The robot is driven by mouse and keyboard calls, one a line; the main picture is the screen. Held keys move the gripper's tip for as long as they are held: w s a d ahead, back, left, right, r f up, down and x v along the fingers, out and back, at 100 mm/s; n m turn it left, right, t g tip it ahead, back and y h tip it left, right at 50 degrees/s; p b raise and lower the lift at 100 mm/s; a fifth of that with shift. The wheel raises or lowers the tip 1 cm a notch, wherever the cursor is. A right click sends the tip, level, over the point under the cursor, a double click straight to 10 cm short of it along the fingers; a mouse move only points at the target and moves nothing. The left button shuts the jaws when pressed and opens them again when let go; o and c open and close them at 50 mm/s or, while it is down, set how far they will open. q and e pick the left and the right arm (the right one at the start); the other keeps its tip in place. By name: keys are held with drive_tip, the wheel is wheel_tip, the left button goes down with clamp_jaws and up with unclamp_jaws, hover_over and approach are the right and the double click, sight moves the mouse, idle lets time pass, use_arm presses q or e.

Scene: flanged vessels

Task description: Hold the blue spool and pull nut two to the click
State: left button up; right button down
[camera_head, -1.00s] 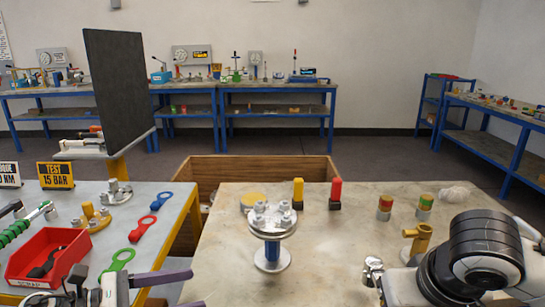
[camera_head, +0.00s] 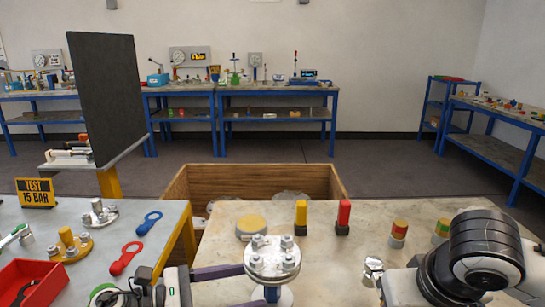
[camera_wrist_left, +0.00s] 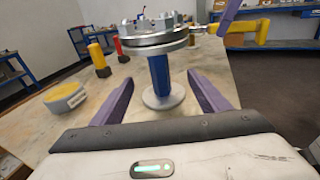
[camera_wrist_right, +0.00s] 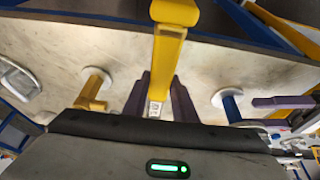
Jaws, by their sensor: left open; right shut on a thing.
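The flanged vessel has a blue spool (camera_wrist_left: 158,75) on a round foot, under a silver flange (camera_head: 272,262) topped with several nuts and bolts. It stands upright at the table's front edge. The blue spool also shows in the right wrist view (camera_wrist_right: 231,107). My right gripper (camera_wrist_right: 160,90) is shut on a yellow tool (camera_wrist_right: 167,60). Nut two cannot be told from the other nuts.
A yellow post (camera_wrist_right: 93,88) on a white foot stands beside my right gripper. Yellow (camera_head: 301,213) and red (camera_head: 344,214) upright pieces stand behind the flange. A red tray (camera_head: 30,280) lies on the left table. A wooden crate (camera_head: 255,180) stands behind the tables.

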sight(267, 298)
use_arm(q)
drive_tip(key=shift+b+x, duration=0.65)
drive_tip(key=shift+x, duration=2.05)
drive_tip(key=c, duration=1.5)
